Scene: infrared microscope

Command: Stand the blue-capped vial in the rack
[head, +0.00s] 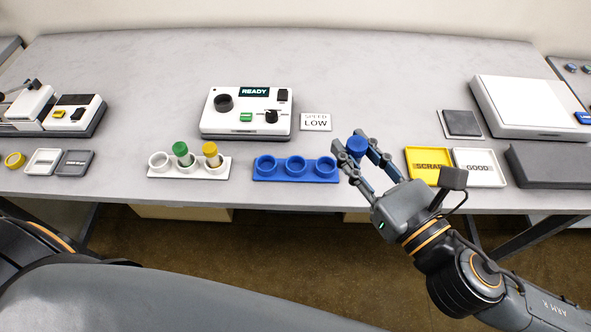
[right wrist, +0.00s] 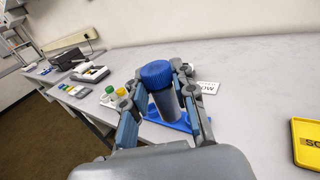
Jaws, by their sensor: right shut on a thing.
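The blue-capped vial (head: 357,145) is between the fingers of my right gripper (head: 352,151), which is shut on it. In the right wrist view the vial (right wrist: 165,100) shows its blue cap on top and a grey body, roughly upright. The blue rack (head: 295,180) has three round holes, all empty, and lies just left of the gripper. The white rack (head: 188,174) farther left holds a green-capped vial (head: 181,149) and a yellow-capped vial (head: 210,150); its left hole is empty. My left gripper is not in view.
A white instrument (head: 225,124) reading READY stands behind the racks, with a SPEED LOW card (head: 316,122) beside it. A yellow SCRAP tray (head: 428,151) and a white GOOD tray (head: 492,181) lie right of the gripper. The table's front edge is close.

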